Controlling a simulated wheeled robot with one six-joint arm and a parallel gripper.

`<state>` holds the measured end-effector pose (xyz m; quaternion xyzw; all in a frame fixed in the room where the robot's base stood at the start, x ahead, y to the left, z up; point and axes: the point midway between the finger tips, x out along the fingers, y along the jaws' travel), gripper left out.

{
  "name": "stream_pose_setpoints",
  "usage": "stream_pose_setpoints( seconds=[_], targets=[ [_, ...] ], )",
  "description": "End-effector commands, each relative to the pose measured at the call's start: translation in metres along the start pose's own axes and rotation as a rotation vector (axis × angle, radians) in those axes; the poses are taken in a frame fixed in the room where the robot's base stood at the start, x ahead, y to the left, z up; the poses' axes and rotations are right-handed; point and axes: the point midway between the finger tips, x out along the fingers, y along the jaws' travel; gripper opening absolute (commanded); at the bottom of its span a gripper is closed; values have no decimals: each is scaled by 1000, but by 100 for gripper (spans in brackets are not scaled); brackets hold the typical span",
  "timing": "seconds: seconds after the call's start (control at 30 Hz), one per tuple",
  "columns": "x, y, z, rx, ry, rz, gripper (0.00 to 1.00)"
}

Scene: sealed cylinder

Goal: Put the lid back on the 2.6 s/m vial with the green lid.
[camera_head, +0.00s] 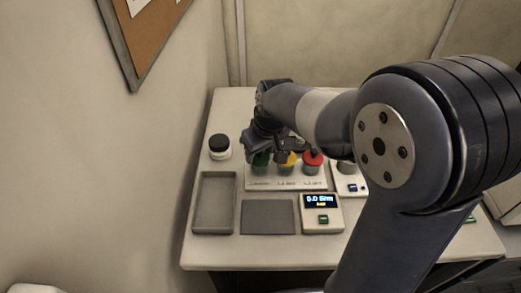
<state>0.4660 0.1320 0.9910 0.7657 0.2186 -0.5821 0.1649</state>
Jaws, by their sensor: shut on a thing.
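A white rack (284,184) on the table holds a row of vials, with printed labels too small to read surely. The green-lidded vial (260,161) is at its left end, mostly covered by my gripper (264,152). My gripper points down and is shut on the green lid, as far as I can see. Whether the lid sits on the vial or just above it is hidden. A vial with a yellow lid (288,162) stands in the middle. A vial with a red lid (312,161) stands at the right.
A meter (322,213) with a lit display is at the front, beside a grey mat (268,217). An empty grey tray (214,230) lies left. A black-lidded jar (219,147) stands behind it. Another device (350,182) is partly behind my arm. A wall rises close left.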

Motion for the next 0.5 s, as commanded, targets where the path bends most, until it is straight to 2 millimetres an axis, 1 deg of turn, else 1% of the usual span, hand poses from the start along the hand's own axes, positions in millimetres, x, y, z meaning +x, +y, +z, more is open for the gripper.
stream_pose_setpoints(
  seconds=[0.23,0.27,0.5],
  targets=[
    [0,0,0,0,0,0,28],
    [0,0,0,0,0,0,49],
    [0,0,0,0,0,0,69]
  ],
)
